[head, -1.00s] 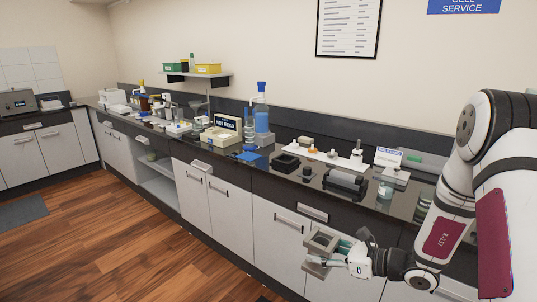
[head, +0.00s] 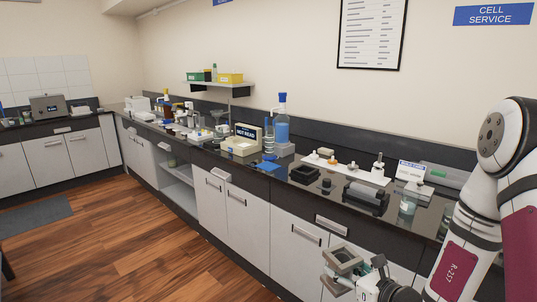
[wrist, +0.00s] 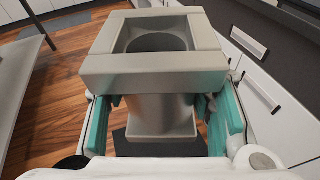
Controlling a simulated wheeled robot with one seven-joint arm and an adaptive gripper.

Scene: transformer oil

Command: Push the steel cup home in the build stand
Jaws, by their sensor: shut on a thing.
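My gripper (wrist: 160,122) is shut on a grey square-topped piece (wrist: 128,66). Its teal finger pads lie on either side of the piece's round metal-coloured body, below the thick square collar. A dark round opening shows in the collar, and a square foot shows below the body. In the head view the held piece (head: 343,259) is at the bottom, in front of the bench cabinets and clear of the bench top. I cannot tell whether it is the build stand, the steel cup, or both together. No other steel cup can be made out for sure.
On the dark bench top (head: 275,184) stand a black square fixture (head: 304,174), a small black cylinder (head: 326,186), a black roller-like device (head: 366,198), a glass jar (head: 408,203) and a white tray (head: 372,177) with small parts. Wooden floor (head: 150,240) is clear at the left.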

